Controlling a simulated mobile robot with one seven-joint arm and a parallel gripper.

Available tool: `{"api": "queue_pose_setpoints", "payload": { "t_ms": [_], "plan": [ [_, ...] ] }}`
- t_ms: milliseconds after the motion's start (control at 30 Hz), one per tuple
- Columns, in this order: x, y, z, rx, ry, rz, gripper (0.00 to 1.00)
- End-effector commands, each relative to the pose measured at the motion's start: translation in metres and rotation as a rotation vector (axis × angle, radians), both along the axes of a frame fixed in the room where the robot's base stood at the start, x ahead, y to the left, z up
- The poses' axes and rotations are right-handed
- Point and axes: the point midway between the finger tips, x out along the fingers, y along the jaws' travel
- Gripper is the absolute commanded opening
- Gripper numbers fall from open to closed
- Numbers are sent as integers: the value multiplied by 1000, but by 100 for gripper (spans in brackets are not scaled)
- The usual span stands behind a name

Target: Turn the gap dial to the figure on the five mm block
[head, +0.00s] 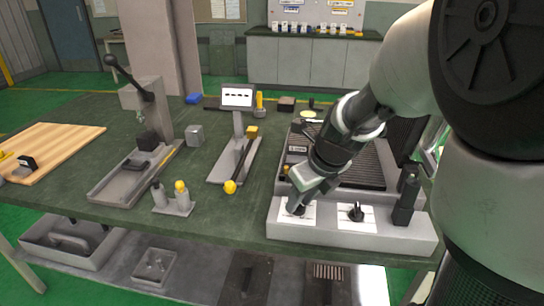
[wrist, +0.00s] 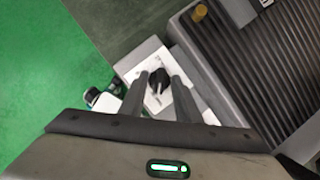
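A grey control box (head: 275,227) at the front right of the bench bears two black dials on white plates. The left dial (head: 297,209) is partly covered by my gripper (head: 302,200); the right dial (head: 357,212) stands clear. In the wrist view a black dial (wrist: 158,82) on its white plate lies between the fingertips of my gripper (wrist: 160,78). The fingers are apart, with a gap seemingly left on both sides of the dial; contact cannot be told. Dial figures are too small to read. I cannot tell which block is the five mm one.
A ribbed dark machine bed (head: 362,168) lies behind the box, and a black upright switch (head: 406,200) stands at its right. A small display (head: 238,97) shows dashes. A grey cube (head: 195,134), a press stand (head: 140,180) and a yellow-capped holder (head: 173,207) stand to the left.

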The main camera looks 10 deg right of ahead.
Motion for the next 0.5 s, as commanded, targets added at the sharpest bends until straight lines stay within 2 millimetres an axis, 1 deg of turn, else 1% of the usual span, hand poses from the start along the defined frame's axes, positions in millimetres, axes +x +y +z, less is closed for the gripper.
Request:
{"api": "queue_pose_setpoints", "payload": {
  "t_ms": [200,233,400,500],
  "plan": [
    [0,0,0,0,0,1,30],
    [0,0,0,0,0,1,28],
    [0,0,0,0,0,1,0],
    [0,0,0,0,0,1,0]
  ]
}}
